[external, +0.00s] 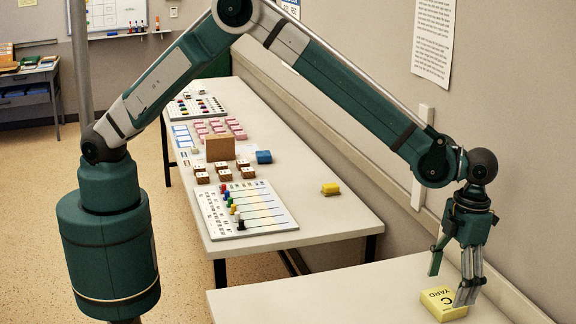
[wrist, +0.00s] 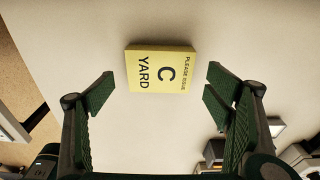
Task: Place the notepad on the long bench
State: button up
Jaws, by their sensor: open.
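The notepad (external: 443,304) is a thick yellow block with dark lettering, "C" and "YARD", lying flat on the near white table (external: 290,298). In the wrist view the notepad (wrist: 160,70) lies centred between the spread fingertips, with pale tabletop visible on both sides. My gripper (external: 453,280) is open and points down over the notepad. One set of fingers overlaps the notepad's right side in the external view; I cannot tell whether it touches. The long bench (external: 330,221) is the pale table running back along the wall, beyond the near table.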

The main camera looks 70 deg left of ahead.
aim_at(449, 296)
notch_tip(449, 296, up, 9)
jog(key=w, duration=0.1)
dwell(0.3)
dwell(0.6)
jog(key=shift+a+r, duration=0.1)
jog(key=s+a+r+n+t+h, duration=0.1)
jog(key=a+r+n+t, duration=0.1)
jog(key=a+r+n, duration=1)
jog(key=s+a+r+n+t, duration=0.15)
jog(key=s+a+r, duration=0.3)
jog(key=a, duration=0.75)
jog(key=s+a+r+n, duration=0.3)
jog(key=a+r, duration=0.3)
jog(key=a, duration=0.5)
jog(key=s+a+r+n+t, duration=0.25)
jog(key=s+a+n, duration=0.65)
jog(key=s+a, duration=0.5)
jog(key=s+a+f+n+t, duration=0.1)
jog(key=s+a+f+n, duration=0.2)
jog(key=s+a+n, duration=0.2)
jog(key=s+a+f+n+t+y, duration=0.1)
jog(key=s+a+f+n, duration=0.3)
jog(key=s, duration=0.4)
jog(key=a+n, duration=0.1)
jog(key=a, duration=0.1)
jog(key=shift+s+a+t, duration=0.3)
jog(key=shift+a, duration=0.1)
